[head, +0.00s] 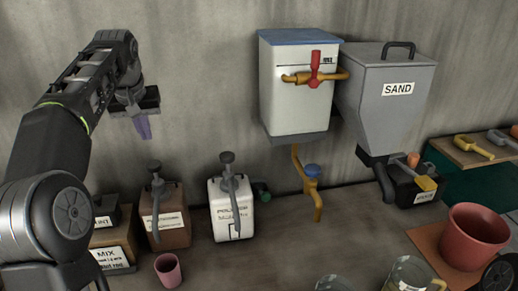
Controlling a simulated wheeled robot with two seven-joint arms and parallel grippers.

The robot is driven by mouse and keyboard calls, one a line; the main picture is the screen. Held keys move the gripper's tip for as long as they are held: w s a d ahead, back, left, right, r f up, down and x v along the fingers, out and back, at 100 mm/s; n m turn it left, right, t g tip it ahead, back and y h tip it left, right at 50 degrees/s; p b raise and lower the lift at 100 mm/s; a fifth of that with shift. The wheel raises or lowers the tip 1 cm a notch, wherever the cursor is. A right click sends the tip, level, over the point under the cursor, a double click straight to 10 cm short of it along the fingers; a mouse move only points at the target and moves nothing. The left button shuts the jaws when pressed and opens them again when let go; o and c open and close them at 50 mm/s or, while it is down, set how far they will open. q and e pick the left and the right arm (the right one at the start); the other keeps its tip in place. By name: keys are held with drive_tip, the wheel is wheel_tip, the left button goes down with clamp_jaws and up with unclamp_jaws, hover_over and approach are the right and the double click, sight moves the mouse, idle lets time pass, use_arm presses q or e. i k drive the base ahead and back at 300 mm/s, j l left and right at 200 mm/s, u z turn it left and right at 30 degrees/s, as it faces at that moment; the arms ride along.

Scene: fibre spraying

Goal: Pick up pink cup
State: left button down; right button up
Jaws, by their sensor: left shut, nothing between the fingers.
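A small pink cup (168,270) stands upright on the workbench at the lower left, in front of the brown dispenser. Its open top faces up. My left gripper (144,127) is in the air at the upper left, above and behind the cup, with its purple fingers pointing down. It is shut and empty, well apart from the cup. My right gripper is not in the picture. Only a dark round part shows at the lower right edge.
A brown dispenser (166,215) and a white dispenser (231,208) stand behind the cup. A MIX box (112,258) is left of it. A white tank (297,95) and a SAND hopper (386,100) hang on the wall. A red pot (474,237) and glass jugs (408,274) stand at right.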

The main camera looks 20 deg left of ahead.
sight(166, 267)
drive_tip(key=k+l, duration=0.55)
drive_tip(key=l, duration=0.2)
drive_tip(key=k+l, duration=0.6)
drive_tip(key=l, duration=0.1)
